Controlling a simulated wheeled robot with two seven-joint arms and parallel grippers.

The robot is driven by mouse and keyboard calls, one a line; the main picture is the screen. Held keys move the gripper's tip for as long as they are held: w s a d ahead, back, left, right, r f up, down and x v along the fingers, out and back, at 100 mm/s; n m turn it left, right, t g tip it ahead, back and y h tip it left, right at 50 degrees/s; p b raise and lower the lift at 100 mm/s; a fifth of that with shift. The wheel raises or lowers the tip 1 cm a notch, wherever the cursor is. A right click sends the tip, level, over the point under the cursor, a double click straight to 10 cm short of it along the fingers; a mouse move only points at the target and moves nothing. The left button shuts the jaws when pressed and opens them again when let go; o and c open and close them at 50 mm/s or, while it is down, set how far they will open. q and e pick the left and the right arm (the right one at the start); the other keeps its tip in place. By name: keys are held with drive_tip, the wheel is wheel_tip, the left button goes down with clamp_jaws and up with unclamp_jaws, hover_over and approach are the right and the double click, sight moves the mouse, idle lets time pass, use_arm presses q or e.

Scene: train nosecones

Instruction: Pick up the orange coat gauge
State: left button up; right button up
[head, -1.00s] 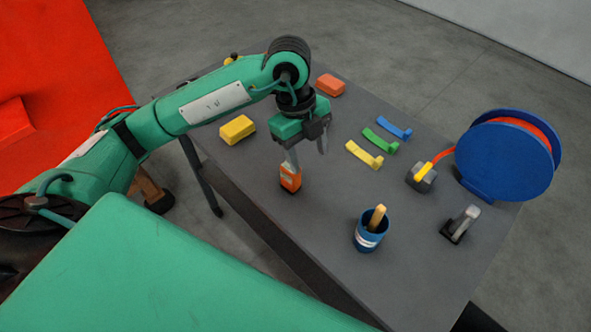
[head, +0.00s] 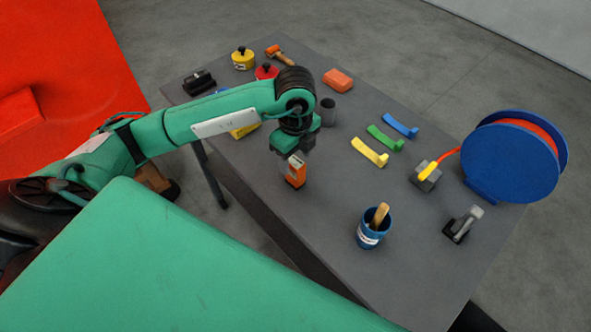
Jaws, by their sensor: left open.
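The orange coat gauge (head: 293,177) stands upright near the front edge of the grey table, with a pale upper part. My left gripper (head: 294,158) points down right over it, at its upper end. The left jaws are open, but the fingers are mostly hidden, so I cannot tell whether they straddle the gauge. My right gripper is not in view.
Yellow, green and blue strips (head: 385,138) lie to the right. A blue pot (head: 372,229) with a brush, a clamp-like tool (head: 462,224) and a blue reel (head: 512,160) stand further right. An orange block (head: 338,80) and a dark cup (head: 328,112) are behind the gripper.

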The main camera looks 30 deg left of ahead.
sight(295, 162)
use_arm(q)
wheel_tip(295, 162, down, 4)
drive_tip(key=shift+r+p, duration=0.15)
drive_tip(key=shift+p, duration=0.65)
drive_tip(key=shift+f, duration=0.55)
drive_tip(key=shift+w, duration=0.1)
drive_tip(key=c, duration=1.2)
drive_tip(key=shift+o, duration=0.2)
drive_tip(key=shift+r, duration=0.1)
